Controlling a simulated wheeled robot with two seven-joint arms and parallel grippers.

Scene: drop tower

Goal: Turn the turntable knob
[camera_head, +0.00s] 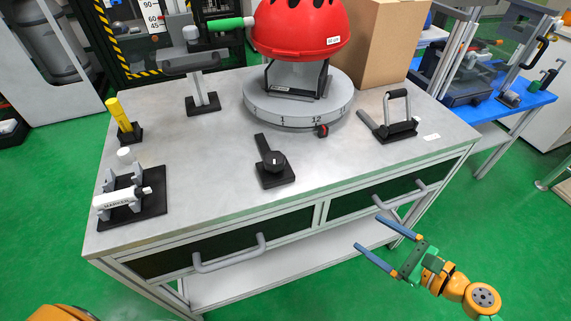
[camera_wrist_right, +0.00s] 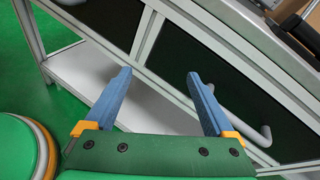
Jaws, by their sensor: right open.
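The grey round turntable (camera_head: 262,112) stands on the workbench and shows the numbers 1 and 12 on its rim. A small black knob with red (camera_head: 322,131) sits at the turntable's front right edge. A red helmet (camera_head: 301,27) rests on a dark stand (camera_head: 297,80) on top of the turntable. My right gripper (camera_head: 368,232) is open and empty in front of the bench, below and to the right of the knob. In the right wrist view its blue fingers (camera_wrist_right: 158,75) are spread before the bench front. My left gripper is not in view.
A black dial (camera_head: 273,162) on a plate stands at the bench's front middle. A grey handle (camera_head: 398,111) is at the right, a cardboard box (camera_head: 380,42) behind. A marker holder (camera_head: 122,200) and yellow-topped post (camera_head: 122,116) stand left. Drawer handles (camera_head: 230,256) stick out in front.

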